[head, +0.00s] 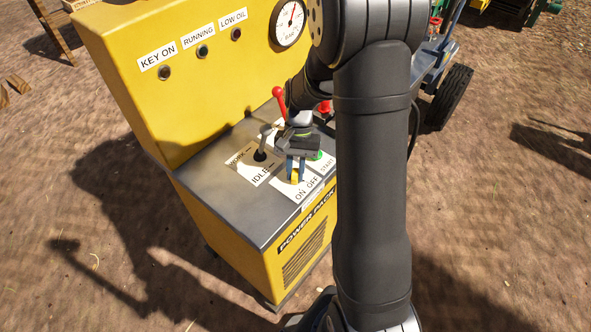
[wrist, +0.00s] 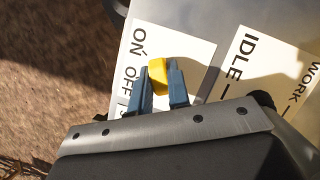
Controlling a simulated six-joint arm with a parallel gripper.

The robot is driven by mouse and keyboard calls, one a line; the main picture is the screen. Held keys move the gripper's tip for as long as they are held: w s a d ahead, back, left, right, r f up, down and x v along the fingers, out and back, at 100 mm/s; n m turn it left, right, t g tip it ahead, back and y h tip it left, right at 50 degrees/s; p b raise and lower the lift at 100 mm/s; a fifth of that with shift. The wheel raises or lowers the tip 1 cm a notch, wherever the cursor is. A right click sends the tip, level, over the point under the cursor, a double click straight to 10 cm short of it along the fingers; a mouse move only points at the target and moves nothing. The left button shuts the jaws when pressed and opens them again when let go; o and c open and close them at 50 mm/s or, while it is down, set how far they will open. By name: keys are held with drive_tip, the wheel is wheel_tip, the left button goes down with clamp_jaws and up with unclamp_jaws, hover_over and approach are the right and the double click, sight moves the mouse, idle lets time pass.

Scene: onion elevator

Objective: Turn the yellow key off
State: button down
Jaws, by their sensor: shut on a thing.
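The yellow key (head: 295,176) stands on the ON/OFF label (head: 308,190) on top of the yellow power pack. In the wrist view the key (wrist: 158,76) sits between the two blue fingers of my gripper (wrist: 162,88), beside the words ON and OFF. My gripper (head: 295,166) points down over the label and is shut on the key. The fingers hide part of the key, and I cannot tell exactly which word it points to.
The upright yellow panel (head: 190,90) with lamps and a gauge (head: 288,22) rises behind.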

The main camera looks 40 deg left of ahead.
drive_tip(key=c, duration=1.4)
unclamp_jaws()
drive_tip(key=shift+o, duration=0.2)
drive_tip(key=shift+r, duration=0.1)
drive_tip(key=v, duration=1.7)
drive_tip(key=shift+r, duration=0.2)
drive_tip(key=x, duration=1.7)
drive_tip(key=shift+f, duration=0.3)
